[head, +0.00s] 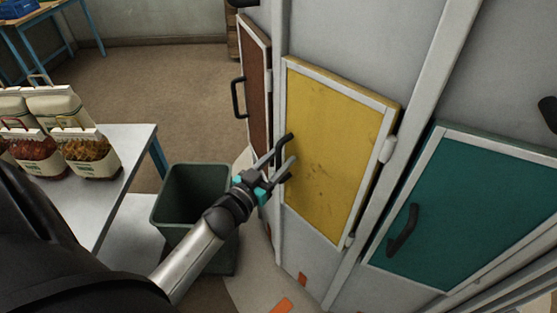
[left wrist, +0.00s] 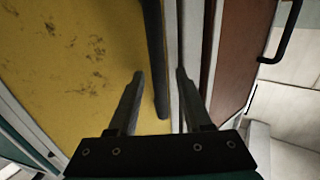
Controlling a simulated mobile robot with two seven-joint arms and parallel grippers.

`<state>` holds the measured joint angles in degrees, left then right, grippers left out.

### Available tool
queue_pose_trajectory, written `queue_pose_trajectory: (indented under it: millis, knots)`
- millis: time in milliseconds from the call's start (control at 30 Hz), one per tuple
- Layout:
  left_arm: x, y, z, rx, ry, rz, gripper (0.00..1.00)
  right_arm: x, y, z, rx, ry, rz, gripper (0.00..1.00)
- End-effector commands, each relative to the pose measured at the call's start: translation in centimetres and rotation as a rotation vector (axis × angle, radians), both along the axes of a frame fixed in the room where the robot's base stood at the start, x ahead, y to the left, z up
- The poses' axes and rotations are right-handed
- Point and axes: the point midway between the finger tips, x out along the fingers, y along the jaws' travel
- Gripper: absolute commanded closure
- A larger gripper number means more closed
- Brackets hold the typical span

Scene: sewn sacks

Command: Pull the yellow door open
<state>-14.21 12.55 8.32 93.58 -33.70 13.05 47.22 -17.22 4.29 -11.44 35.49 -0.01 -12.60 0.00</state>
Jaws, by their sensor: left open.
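The yellow door (head: 335,140) is stained, has a pale frame and appears shut in the grey cabinet front. Its black bar handle (head: 285,143) is on its left side. My left gripper (head: 290,152) is open at this handle in the head view and partly covers it. In the left wrist view, the yellow door (left wrist: 70,60) fills the left side. The dark handle (left wrist: 156,60) shows between the two open fingers of my left gripper (left wrist: 160,74), nearer the left one. I cannot tell whether either finger touches it. My right gripper is out of view.
A brown door (head: 257,90) with a black handle is left of the yellow one, a teal door (head: 465,205) right. A green bin (head: 195,180) stands near my left arm. A white table (head: 135,150) with filled sacks (head: 92,155) is at the left.

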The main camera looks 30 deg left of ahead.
Motion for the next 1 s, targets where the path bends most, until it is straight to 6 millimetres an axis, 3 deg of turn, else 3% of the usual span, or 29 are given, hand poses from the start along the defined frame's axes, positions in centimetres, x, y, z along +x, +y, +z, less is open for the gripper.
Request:
queue_pose_trajectory:
  millis: [267,700,1000]
  knots:
    - [0.05,0.0,0.0,0.0,0.0,0.0,0.53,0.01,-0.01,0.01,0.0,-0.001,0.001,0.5]
    - [0.02,0.0,-0.01,0.0,0.0,0.0,1.0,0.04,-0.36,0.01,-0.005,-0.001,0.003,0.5]
    - [0.01,-0.01,-0.02,0.0,0.0,0.0,1.0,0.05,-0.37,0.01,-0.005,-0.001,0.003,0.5]
